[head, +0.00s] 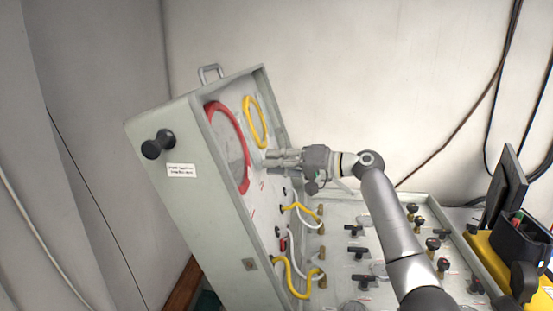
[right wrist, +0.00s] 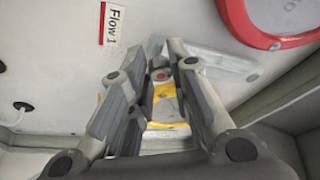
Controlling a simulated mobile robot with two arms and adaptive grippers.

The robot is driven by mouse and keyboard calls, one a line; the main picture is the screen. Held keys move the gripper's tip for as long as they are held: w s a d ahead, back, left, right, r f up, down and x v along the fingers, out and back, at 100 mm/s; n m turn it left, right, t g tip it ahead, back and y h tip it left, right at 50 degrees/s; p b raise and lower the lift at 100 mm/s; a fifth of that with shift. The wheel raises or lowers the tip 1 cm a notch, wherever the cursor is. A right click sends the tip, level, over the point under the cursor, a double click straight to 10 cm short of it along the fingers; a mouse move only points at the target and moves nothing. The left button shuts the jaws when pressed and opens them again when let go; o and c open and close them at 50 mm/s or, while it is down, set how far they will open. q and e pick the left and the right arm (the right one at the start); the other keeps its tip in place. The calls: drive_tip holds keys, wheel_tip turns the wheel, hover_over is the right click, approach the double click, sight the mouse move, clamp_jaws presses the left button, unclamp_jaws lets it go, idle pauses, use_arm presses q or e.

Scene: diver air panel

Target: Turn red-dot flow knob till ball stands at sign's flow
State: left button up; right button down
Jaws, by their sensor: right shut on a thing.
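My right gripper (head: 275,159) reaches the upright panel inside the grey case. In the right wrist view its two fingers (right wrist: 163,72) are closed on the flow knob with the red dot (right wrist: 160,76); the fingers hide most of the knob. A "Flow 1" label (right wrist: 113,24) with a red stripe is on the panel beside the fingers. I cannot make out a ball or a flow scale; a yellow part (right wrist: 165,97) shows between the fingers. A white sign (head: 181,170) is on the case's outer side, its text too small to read. My left gripper is not in view.
A red-rimmed round gauge (head: 244,165) and a yellow ring (head: 256,130) are close to the gripper. Yellow and white hoses (head: 298,280) loop below it. The lower panel (head: 336,250) carries several black knobs. A yellow box (head: 490,255) stands at right.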

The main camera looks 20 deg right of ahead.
idle(0.4)
drive_tip(key=c, duration=1.3)
unclamp_jaws()
drive_tip(key=f+v, duration=0.1)
drive_tip(key=v, duration=0.6)
drive_tip(key=shift+s+d+r, duration=0.15)
drive_tip(key=shift+r, duration=0.35)
